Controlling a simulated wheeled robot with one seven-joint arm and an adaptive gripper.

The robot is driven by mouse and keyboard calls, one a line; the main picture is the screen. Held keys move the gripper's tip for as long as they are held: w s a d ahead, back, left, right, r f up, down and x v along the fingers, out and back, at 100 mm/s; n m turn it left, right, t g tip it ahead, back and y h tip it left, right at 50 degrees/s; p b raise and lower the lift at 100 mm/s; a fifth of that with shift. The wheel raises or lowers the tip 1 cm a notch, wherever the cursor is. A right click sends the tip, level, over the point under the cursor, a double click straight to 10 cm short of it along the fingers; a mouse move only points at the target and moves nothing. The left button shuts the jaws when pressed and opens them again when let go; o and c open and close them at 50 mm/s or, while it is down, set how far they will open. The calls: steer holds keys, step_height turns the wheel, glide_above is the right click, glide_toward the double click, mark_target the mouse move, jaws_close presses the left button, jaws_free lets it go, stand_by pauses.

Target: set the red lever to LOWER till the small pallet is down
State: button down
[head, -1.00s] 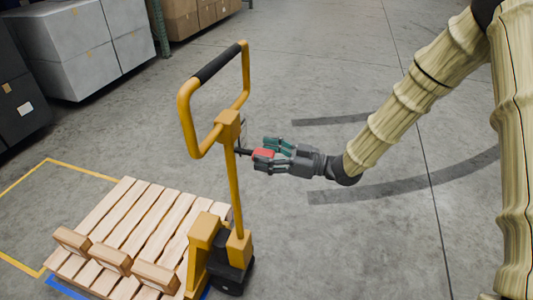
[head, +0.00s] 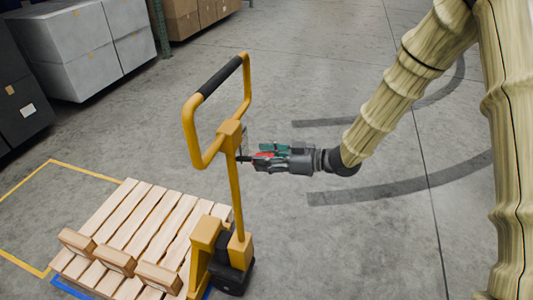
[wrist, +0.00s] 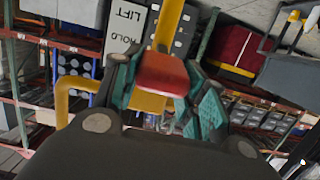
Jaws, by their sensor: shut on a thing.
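The yellow pallet jack (head: 236,200) stands upright in the middle of the head view, with a black grip on its loop handle. The red lever (wrist: 162,73) sticks out from its mast. My gripper (head: 264,156) is shut on the red lever, with teal finger pads on either side of it in the wrist view. In the head view the fingers hide most of the lever. A label plate (wrist: 126,30) behind it reads LIFT and HOLD; no LOWER mark shows. The small wooden pallet (head: 150,225) is at the jack's forks; its height off the floor is hard to tell.
Grey boxes (head: 85,45) stand at the back left. The floor to the right is clear, with dark curved marks.

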steer(key=shift+w+a+r+h+p, duration=0.1)
steer(key=shift+a+r+h+p, duration=0.1)
steer(key=shift+r+h+p, duration=0.75)
steer(key=shift+w+a+r+y+p, duration=0.1)
steer(key=shift+a+y+p, duration=0.1)
steer(key=shift+y+p, duration=0.25)
steer(key=c, duration=0.8)
jaws_free()
steer(key=shift+a, duration=0.1)
steer(key=v, duration=1.2)
steer(key=shift+r, duration=0.15)
steer(key=shift+w, duration=0.15)
